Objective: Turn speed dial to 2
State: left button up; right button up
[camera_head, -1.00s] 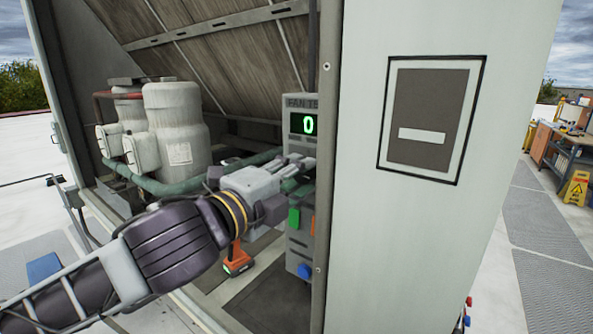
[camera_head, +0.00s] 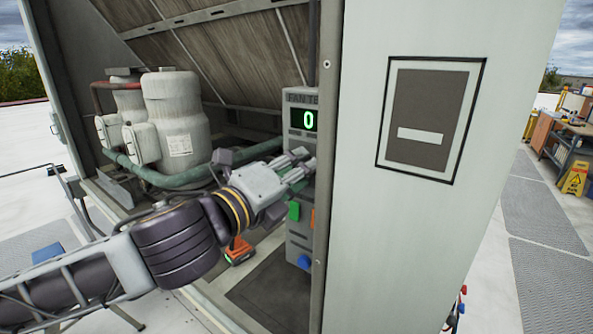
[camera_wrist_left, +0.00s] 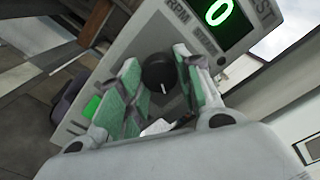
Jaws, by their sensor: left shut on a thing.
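The fan test panel (camera_head: 299,215) stands inside the open cabinet, and its green display (camera_head: 305,120) reads 0. The black round speed dial (camera_wrist_left: 157,72) with a white pointer line shows in the left wrist view, below the display. The pointer is toward the lower part of that picture. My left gripper (camera_head: 300,168) is at the panel, under the display, with its green-padded fingers on either side of the dial, shut on it. In the head view the fingers hide the dial. The dial's number marks are not readable. My right gripper is not in view.
A green button (camera_head: 294,211) and a blue knob (camera_head: 304,263) are on the panel below my gripper. The grey cabinet wall (camera_head: 420,240) stands close on the right. An orange drill (camera_head: 238,250) lies on the cabinet floor. White tanks (camera_head: 177,120) stand behind the arm.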

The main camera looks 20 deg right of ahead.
pick_arm(q)
jog(key=shift+f, duration=0.1)
jog(key=o, duration=0.8)
jog(key=shift+c, duration=0.2)
jog(key=v, duration=0.7)
jog(key=shift+s+a, duration=0.15)
jog(key=shift+a, duration=0.05)
dwell(0.3)
